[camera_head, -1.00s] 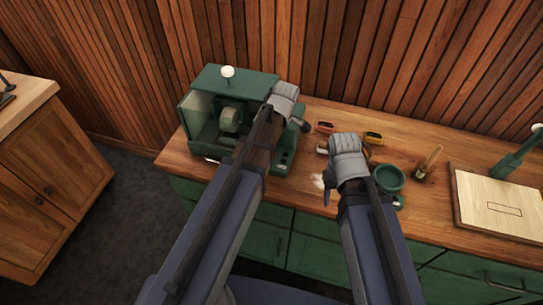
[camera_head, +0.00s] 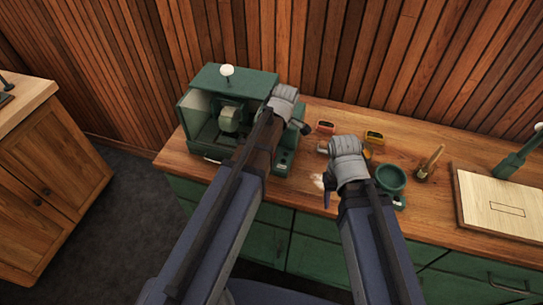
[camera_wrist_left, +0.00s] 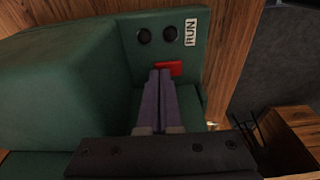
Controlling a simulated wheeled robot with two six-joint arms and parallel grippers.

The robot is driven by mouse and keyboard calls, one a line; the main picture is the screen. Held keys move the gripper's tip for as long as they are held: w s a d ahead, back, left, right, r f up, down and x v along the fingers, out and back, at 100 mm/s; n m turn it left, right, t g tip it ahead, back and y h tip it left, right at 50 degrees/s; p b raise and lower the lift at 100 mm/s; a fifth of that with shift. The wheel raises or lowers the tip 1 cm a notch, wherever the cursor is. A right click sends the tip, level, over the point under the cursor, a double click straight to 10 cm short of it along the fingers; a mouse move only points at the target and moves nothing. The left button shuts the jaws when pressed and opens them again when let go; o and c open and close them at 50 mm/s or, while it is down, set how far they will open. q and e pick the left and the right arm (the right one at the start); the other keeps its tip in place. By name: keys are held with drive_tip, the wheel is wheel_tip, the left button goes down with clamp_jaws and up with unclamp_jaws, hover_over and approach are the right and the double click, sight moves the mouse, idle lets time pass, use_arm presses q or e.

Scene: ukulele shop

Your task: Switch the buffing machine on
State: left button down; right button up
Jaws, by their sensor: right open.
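The green buffing machine (camera_head: 235,83) stands at the left end of the wooden bench, with a pale wheel (camera_head: 229,119) inside its open housing. In the left wrist view, its green panel (camera_wrist_left: 122,42) carries two dark round buttons, a RUN label (camera_wrist_left: 190,32) and a red switch (camera_wrist_left: 172,68). My left gripper (camera_wrist_left: 162,73) has its fingers together, with nothing seen between them. Its tips overlap the lower edge of the red switch; contact cannot be told. In the head view my left arm hides that panel. My right gripper (camera_head: 328,187) is open over the bench, right of the machine.
Small orange (camera_head: 326,126) and yellow (camera_head: 374,137) items lie behind my right gripper. A green cup (camera_head: 390,179), a brush (camera_head: 430,162) and a pale board (camera_head: 500,198) are to its right. A wooden cabinet (camera_head: 50,185) stands apart at left.

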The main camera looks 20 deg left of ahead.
use_arm(q)
drive_tip(key=shift+r, duration=0.1)
wheel_tip(320, 180, up, 7)
drive_tip(key=p, duration=0.7)
use_arm(e)
wheel_tip(320, 180, up, 7)
use_arm(q)
drive_tip(key=shift+s+d+f, duration=0.15)
drive_tip(key=shift+s+f, duration=0.05)
drive_tip(key=s+d+f+m+b, duration=0.1)
drive_tip(key=s+d+m, duration=0.4)
drive_tip(key=m, duration=0.5)
drive_tip(key=s+d+f+m+b, duration=0.2)
drive_tip(key=s+d+m, duration=0.3)
drive_tip(key=s+m, duration=0.4)
drive_tip(key=shift+f+m+h+b, duration=0.3)
drive_tip(key=shift+m, duration=0.9)
use_arm(e)
wheel_tip(320, 180, down, 4)
drive_tip(key=shift+r, duration=0.15)
